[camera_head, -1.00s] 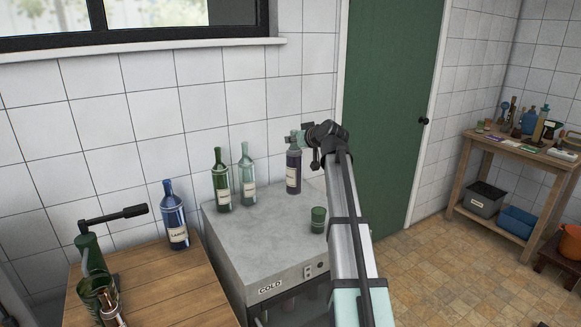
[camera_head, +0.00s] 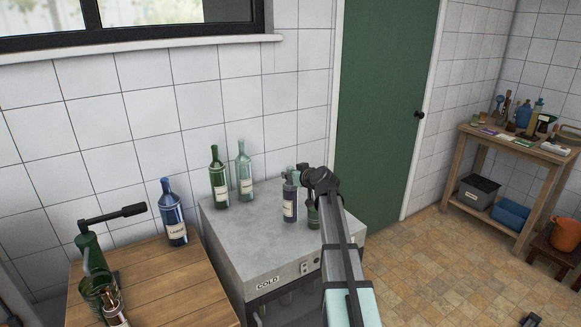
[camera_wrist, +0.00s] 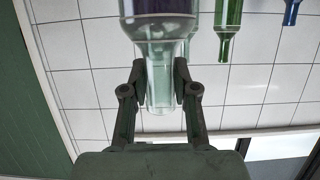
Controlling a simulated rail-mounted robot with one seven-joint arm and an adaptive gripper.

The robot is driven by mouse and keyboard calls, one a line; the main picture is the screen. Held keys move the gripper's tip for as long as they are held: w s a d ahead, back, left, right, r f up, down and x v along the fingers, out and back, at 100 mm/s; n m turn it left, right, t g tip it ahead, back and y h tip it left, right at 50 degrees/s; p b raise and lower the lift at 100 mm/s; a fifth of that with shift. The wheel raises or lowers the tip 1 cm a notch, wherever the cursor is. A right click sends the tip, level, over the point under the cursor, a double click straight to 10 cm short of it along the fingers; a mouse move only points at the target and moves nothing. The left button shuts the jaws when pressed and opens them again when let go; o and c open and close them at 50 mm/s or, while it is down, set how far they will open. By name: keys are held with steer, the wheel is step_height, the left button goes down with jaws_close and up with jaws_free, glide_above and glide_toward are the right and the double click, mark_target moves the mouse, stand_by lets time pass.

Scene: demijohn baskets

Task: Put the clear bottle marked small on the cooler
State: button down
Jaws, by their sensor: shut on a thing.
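A clear bottle with dark purple contents and a pale label (camera_head: 289,208) is upright at the cooler's right side; its label is too small to read. My gripper (camera_head: 304,174) is shut on its neck from the right. In the wrist view, my gripper's fingers (camera_wrist: 160,84) sit on both sides of the clear neck, and the dark contents of the bottle (camera_wrist: 163,8) show above. The grey cooler (camera_head: 250,234), marked COLD, lies beneath the bottle. I cannot tell whether the bottle's base touches the cooler top.
A green bottle (camera_head: 219,184) and a pale green bottle (camera_head: 244,180) stand at the cooler's back left. A blue bottle (camera_head: 173,222) stands on the wooden table (camera_head: 180,275) at left. The cooler's front middle is clear.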

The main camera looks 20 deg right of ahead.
steer(key=shift+f+p, duration=0.5)
steer(key=shift+f, duration=1.6)
steer(key=c, duration=0.9)
jaws_free()
steer(key=b, duration=0.4)
glide_toward(290, 183)
steer(key=shift+s+d+f, duration=0.2)
steer(key=shift+s+d, duration=0.1)
steer(key=shift+d, duration=0.25)
